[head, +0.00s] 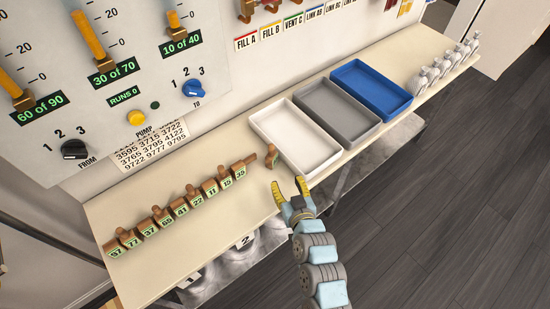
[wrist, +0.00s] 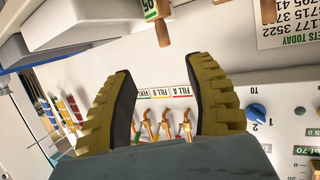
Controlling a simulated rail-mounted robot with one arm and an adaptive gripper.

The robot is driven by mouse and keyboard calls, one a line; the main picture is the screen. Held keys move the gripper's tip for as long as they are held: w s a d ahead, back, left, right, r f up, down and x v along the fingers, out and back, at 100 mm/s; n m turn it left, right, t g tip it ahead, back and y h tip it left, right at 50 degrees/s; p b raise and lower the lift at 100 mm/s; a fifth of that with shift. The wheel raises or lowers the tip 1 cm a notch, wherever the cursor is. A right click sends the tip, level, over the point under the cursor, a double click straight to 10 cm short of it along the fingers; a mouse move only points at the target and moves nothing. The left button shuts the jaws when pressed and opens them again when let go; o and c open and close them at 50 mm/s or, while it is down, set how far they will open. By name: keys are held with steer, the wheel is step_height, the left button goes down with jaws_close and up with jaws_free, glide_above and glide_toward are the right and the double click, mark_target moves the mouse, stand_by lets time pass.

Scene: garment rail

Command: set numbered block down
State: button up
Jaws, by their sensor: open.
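My gripper (head: 290,188) is open at the front edge of the shelf, just below the white tray. Its two fingers also show wide apart in the wrist view (wrist: 165,95), with nothing held between them. A row of numbered blocks (head: 181,208) with brown tops and pale number labels stands along the left part of the shelf. One brown-topped block (head: 271,156) stands apart from the row, beside the white tray's left end; its number cannot be read in the head view. In the wrist view a block with a green-edged label (wrist: 150,9) shows at the top edge, partly cut off.
A white tray (head: 256,122), grey tray (head: 372,124) and blue tray (head: 408,101) lie side by side. Several pale figures (head: 448,60) stand at the shelf's far right. A control panel (head: 110,95) rises behind. Bare shelf (head: 150,275) lies in front of the row.

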glide_toward(272, 153)
steer(key=x, duration=0.5)
steer(key=shift+w+d, duration=0.1)
steer(key=shift+d, duration=0.05)
steer(key=shift+b+x, duration=0.45)
steer(key=shift+x, duration=2.55)
steer(key=shift+r, duration=0.1)
jaws_close()
